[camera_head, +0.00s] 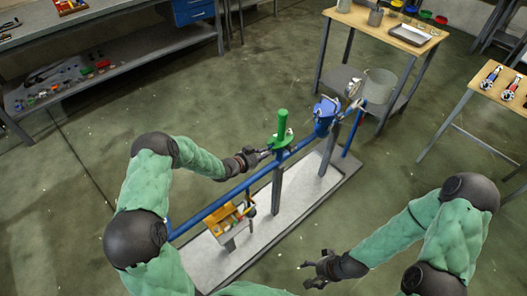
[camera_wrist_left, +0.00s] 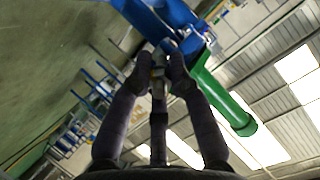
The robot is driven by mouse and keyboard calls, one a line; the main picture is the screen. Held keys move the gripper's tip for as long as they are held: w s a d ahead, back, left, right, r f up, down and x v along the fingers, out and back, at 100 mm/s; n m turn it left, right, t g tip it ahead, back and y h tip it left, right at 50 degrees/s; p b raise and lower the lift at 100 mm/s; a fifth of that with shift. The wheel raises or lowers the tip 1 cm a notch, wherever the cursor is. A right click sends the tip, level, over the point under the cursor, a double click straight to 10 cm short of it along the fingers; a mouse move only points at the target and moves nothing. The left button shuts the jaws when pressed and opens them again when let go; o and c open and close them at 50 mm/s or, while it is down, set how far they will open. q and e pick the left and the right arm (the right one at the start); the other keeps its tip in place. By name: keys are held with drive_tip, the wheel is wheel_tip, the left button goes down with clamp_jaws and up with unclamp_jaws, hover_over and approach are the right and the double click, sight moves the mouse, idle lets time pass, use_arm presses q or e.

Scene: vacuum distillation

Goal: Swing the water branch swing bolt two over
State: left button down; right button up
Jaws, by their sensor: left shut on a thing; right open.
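A blue pipe (camera_head: 222,203) runs diagonally over a light base plate, with a green cylinder part (camera_head: 282,123) standing on it. My left gripper (camera_head: 264,153) is at the pipe beside the green part. In the left wrist view its fingers (camera_wrist_left: 160,68) are shut on a small bolt-like metal piece (camera_wrist_left: 158,82) next to the blue fitting (camera_wrist_left: 165,20). The green cylinder (camera_wrist_left: 228,100) shows to the right there. Which swing bolt this is, I cannot tell. My right gripper (camera_head: 316,270) is open and empty, low in the head view, apart from the pipe.
A blue fitting (camera_head: 325,112) and a grey bucket (camera_head: 379,86) are at the pipe's far end. Wooden tables (camera_head: 409,37) stand at the back right and a workbench (camera_head: 110,75) at the back left. The floor between is clear.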

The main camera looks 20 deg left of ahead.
use_arm(q)
drive_tip(key=shift+w+d+r+g+y+p, duration=0.2)
drive_tip(key=shift+r+g+y+p, duration=0.55)
drive_tip(key=shift+p, duration=0.7)
drive_tip(key=shift+f, duration=0.2)
drive_tip(key=c, duration=1.4)
unclamp_jaws()
drive_tip(key=shift+o, duration=0.2)
drive_tip(key=shift+a, duration=0.1)
drive_tip(key=v, duration=1.1)
drive_tip(key=shift+s+a+r, duration=0.15)
drive_tip(key=shift+s+r, duration=0.05)
drive_tip(key=shift+r, duration=0.15)
drive_tip(key=shift+g, duration=0.25)
